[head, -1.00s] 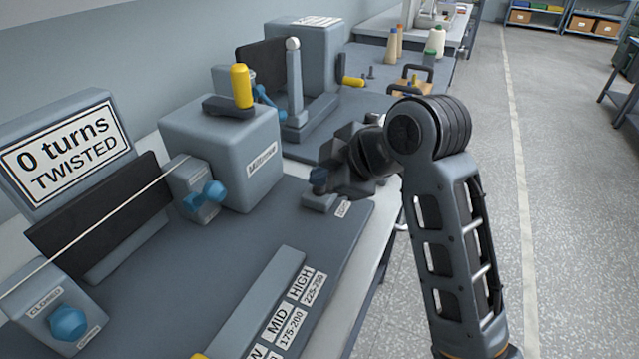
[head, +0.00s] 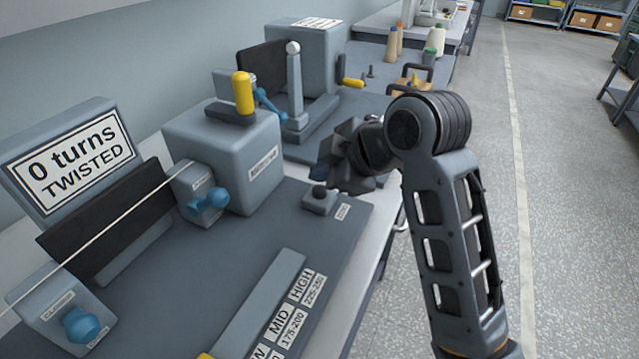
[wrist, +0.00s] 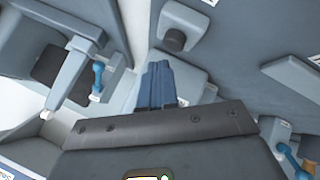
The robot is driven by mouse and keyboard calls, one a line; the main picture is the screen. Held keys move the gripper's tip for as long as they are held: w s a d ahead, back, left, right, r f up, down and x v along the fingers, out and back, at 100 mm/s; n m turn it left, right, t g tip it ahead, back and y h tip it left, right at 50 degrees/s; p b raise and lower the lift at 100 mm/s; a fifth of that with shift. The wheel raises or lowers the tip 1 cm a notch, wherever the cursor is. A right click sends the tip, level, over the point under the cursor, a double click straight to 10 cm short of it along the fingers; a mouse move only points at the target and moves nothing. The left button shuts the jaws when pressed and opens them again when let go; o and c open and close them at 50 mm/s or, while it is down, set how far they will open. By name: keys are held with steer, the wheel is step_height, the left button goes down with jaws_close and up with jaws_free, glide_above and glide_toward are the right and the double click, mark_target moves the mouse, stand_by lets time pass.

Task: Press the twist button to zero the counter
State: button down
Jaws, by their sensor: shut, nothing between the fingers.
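The twist button is a dark round knob (head: 319,191) on a small grey box at the bench's right edge, with a small label beside it. It also shows at the top of the wrist view (wrist: 174,40). My gripper (head: 322,172) is just behind the button in the head view, apart from it, with the button in plain sight. In the wrist view my gripper's blue-grey fingers (wrist: 159,84) are together with nothing between them. The counter sign (head: 72,160) reads "0 turns TWISTED".
A grey machine box (head: 225,150) with a yellow-handled lever (head: 242,92) stands left of my gripper. A blue clamp knob (head: 208,201) holds a white strand's end. A LOW/MID/HIGH slide track (head: 262,305) lies in front. Bare bench top surrounds the button's left side.

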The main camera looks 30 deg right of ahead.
mark_target(323, 193)
step_height(323, 193, up, 5)
steer(key=p, duration=0.5)
stand_by(0.9)
